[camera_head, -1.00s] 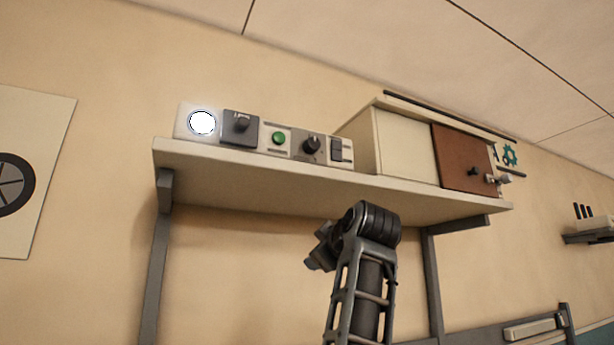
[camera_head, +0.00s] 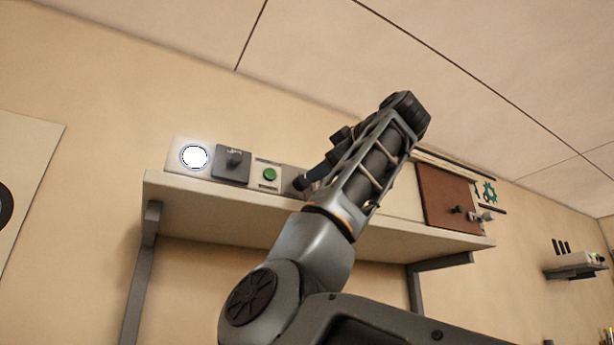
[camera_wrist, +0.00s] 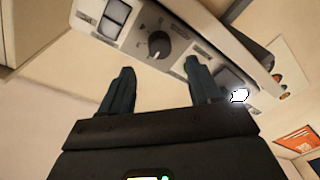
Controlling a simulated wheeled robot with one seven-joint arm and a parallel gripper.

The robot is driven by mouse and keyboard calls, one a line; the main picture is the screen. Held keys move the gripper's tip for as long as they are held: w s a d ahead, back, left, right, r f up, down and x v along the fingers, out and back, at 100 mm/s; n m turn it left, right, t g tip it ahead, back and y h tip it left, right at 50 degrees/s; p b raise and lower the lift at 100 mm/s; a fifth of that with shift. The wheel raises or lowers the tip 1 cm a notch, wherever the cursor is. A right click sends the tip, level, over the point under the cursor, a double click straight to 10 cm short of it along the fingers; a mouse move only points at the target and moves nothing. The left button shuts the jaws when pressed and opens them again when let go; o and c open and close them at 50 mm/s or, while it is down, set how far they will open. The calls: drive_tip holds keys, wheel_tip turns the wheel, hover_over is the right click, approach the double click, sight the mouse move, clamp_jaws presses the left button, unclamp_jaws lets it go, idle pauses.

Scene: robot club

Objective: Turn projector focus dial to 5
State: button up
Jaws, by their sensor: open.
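The focus dial (camera_wrist: 158,44) is a round dark knob with a pointer on a pale panel, with tick marks around it. It shows in the upper middle of the wrist view; the numbers are too small to read. My gripper (camera_wrist: 160,68) is open and empty, its two dark fingers apart below the dial in that view, not touching it. In the head view, my arm reaches up to the shelf and mostly hides the dial (camera_head: 299,182).
On the shelf (camera_head: 200,190), the head view shows a green button (camera_head: 269,174), a dark switch box (camera_head: 233,164) and a glowing white round light (camera_head: 194,157). A brown sliding door (camera_head: 446,198) is at right.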

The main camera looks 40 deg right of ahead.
sight(305, 180)
drive_tip(key=w, duration=0.1)
drive_tip(key=w+p, duration=0.1)
drive_tip(key=w, duration=0.1)
drive_tip(key=w+d, duration=0.1)
drive_tip(key=w, duration=0.1)
drive_tip(key=shift+r+p, duration=0.1)
drive_tip(key=shift+p, duration=0.3)
drive_tip(key=shift+w+d, duration=0.1)
drive_tip(key=shift+w, duration=0.6)
drive_tip(key=shift+c, duration=0.4)
drive_tip(key=c, duration=1)
drive_tip(key=shift+o, duration=0.2)
